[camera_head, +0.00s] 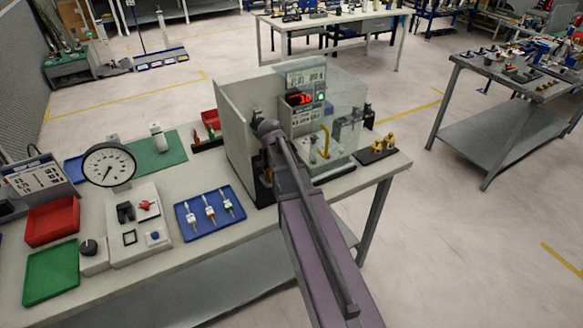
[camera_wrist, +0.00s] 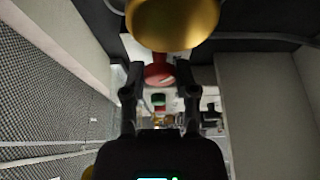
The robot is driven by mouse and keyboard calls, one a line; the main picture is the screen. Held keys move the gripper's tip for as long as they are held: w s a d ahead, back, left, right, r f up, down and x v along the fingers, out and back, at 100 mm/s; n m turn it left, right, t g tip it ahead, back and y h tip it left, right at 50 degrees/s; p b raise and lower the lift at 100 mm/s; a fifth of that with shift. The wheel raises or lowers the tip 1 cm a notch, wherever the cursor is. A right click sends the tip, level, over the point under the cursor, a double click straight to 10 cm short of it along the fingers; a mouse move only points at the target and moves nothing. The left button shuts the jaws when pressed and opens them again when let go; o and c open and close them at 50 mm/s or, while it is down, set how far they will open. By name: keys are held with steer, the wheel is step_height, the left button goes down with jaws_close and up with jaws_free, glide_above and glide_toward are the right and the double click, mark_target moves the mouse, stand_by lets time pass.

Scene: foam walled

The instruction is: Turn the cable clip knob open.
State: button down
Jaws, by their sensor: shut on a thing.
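In the wrist view my gripper (camera_wrist: 160,75) has its two dark fingers on either side of a round red knob (camera_wrist: 158,80), and it is shut on it. The red knob fits the cable clip knob, but the clip's body and the angle of the knob cannot be made out. A large gold rounded piece (camera_wrist: 172,22) is close to the camera, just above the fingers. In the head view my arm reaches into the walled booth on the bench; my gripper and the knob are hidden there.
The booth has a grey left wall (camera_head: 238,135) and a clear panel on the right. A meter with red digits (camera_head: 301,98) stands inside. Brass parts on a black base (camera_head: 378,149) stand right of it. A blue tray (camera_head: 210,216) and a dial gauge (camera_head: 108,165) are to the left.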

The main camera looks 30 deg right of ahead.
steer(key=shift+c, duration=1.9)
jaws_free()
steer(key=shift+m, duration=0.4)
